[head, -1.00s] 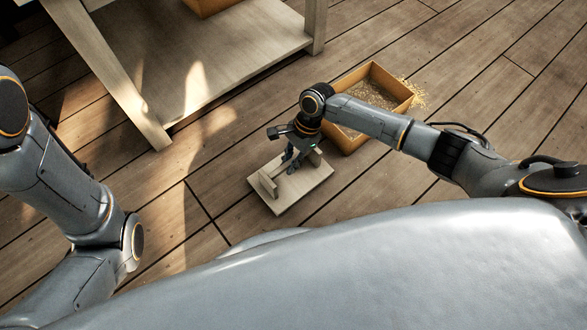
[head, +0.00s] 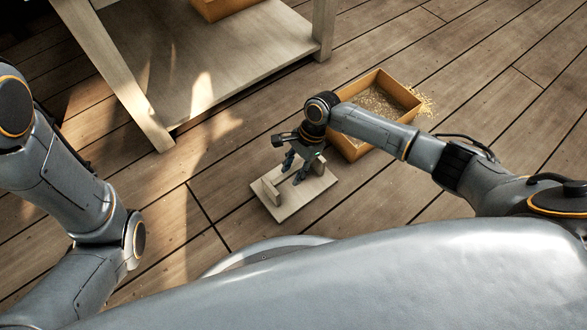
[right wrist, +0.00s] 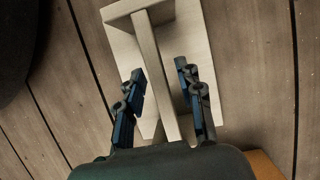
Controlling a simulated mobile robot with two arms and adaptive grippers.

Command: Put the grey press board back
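The press board (head: 309,187) lies flat on the wooden floor; it looks pale grey-beige, with a raised bar (head: 271,190) across it. My right gripper (head: 294,168) is over the board, pointing down. In the right wrist view, the gripper (right wrist: 160,70) is open, with one finger on each side of the bar (right wrist: 149,45) and visible gaps between them. The board (right wrist: 190,40) shows beneath the fingers there. My left arm shows at the left of the head view, but its gripper is out of view.
An orange-brown wooden box (head: 407,99) holding straw-like bits stands just behind the board, with some bits spilled (head: 427,101) beside it. A wooden table or stand with a low shelf (head: 200,80) is at the upper left. The floor right of the board is clear.

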